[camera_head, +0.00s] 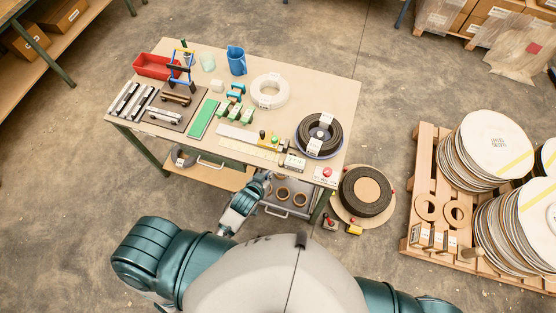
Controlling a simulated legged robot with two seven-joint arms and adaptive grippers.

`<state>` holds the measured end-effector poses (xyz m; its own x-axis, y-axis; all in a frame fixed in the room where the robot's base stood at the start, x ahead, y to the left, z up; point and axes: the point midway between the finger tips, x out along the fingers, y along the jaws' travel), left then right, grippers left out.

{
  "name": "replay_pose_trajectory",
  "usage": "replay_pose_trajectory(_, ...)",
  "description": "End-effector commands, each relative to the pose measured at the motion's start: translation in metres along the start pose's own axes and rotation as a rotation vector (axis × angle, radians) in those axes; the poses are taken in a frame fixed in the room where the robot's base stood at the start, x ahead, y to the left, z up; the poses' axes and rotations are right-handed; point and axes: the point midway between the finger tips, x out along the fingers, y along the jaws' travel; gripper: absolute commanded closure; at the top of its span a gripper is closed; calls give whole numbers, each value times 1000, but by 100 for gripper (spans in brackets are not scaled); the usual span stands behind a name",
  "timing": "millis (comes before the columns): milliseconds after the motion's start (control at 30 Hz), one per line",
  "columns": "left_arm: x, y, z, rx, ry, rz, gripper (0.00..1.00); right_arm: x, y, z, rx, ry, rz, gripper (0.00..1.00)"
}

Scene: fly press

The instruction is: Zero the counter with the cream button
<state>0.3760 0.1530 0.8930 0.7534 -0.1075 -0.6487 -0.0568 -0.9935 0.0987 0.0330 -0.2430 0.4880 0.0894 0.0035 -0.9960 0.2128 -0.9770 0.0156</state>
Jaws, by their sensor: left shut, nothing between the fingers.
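A small pale box with a dark strip (293,162), which may be the counter, sits near the front edge of the workbench (225,155). A cream button cannot be made out on it at this size. A white box with a red button (326,174) is at the bench's front right corner. My left gripper (265,176) is shut and empty, at the bench's front edge, left of and a little below the pale box, apart from it. My right gripper is out of view; only part of that arm shows at the bottom right.
A black coil (319,133) and a white ring (270,91) lie on the bench behind the pale box. A yellow-and-grey fixture (247,137) is to its left.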

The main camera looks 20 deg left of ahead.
Motion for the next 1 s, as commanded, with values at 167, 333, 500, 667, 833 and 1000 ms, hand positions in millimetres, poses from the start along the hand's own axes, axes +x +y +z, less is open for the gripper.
replay_pose_trajectory(167, -22, 5, -29, -20, 44, 6, 100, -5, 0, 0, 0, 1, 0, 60)
replay_pose_trajectory(333, -23, 5, -30, -22, 47, 6, 100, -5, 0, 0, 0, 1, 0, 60)
replay_pose_trajectory(500, -23, 5, -30, -21, 47, 6, 100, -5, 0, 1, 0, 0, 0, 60)
replay_pose_trajectory(667, -12, 5, -31, -21, 47, 6, 100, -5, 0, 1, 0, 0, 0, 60)
replay_pose_trajectory(833, 18, 5, -33, -20, 47, 5, 100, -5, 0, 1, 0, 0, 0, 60)
replay_pose_trajectory(1000, 55, 5, -35, -22, 47, 6, 100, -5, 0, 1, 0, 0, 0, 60)
